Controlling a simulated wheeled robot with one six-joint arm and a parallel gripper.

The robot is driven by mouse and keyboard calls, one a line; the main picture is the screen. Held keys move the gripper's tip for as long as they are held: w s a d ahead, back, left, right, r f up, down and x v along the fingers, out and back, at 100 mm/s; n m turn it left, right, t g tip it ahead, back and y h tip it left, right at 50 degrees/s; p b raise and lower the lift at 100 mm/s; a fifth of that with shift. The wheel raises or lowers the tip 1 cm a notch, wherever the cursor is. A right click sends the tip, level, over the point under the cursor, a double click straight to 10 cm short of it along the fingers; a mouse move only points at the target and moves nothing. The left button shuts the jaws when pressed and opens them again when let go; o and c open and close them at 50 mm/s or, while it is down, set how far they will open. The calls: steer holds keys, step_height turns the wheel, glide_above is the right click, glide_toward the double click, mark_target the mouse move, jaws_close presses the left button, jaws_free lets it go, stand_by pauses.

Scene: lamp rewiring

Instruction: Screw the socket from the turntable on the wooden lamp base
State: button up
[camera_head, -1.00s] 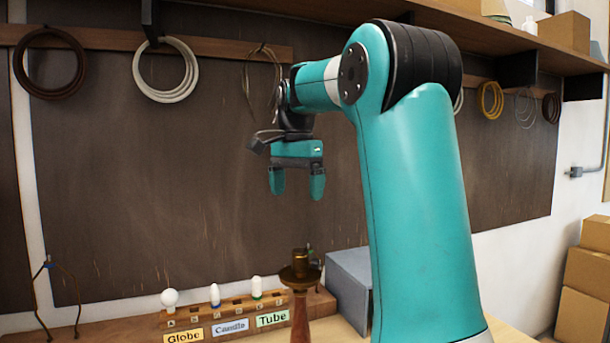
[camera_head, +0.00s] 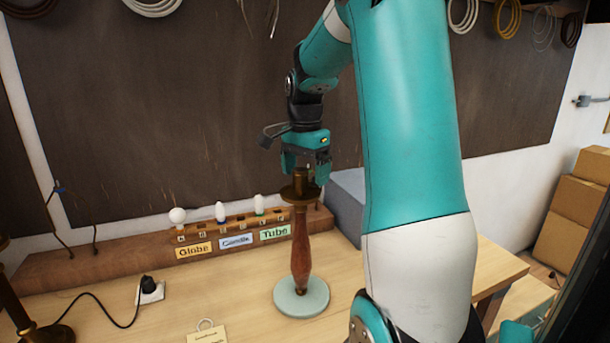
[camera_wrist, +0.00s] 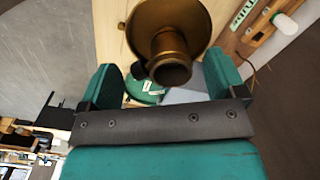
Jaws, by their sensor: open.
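The wooden lamp base (camera_head: 301,245), a turned reddish-brown stem, stands upright on the pale green turntable (camera_head: 314,302). A brass cup tops the stem, and the brass socket (camera_head: 302,179) stands upright in it. Whether its thread is engaged cannot be told. My gripper (camera_head: 306,168) points down at the top of the lamp, its open fingers on either side of the socket. In the wrist view the socket (camera_wrist: 172,68) lies between the spread fingers, with the round brass cup (camera_wrist: 150,18) beyond it. A dark knob sticks out of the socket's side near one finger. Gaps show beside the socket.
A bulb rack (camera_head: 240,228) with Globe, Candle and Tube labels stands behind to the left. A grey box (camera_head: 347,195) is close behind the lamp on the right. A black plug (camera_head: 148,285) with a cord and a note (camera_head: 207,334) lie on the table.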

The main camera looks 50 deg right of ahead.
steer(key=shift+f, duration=1.05)
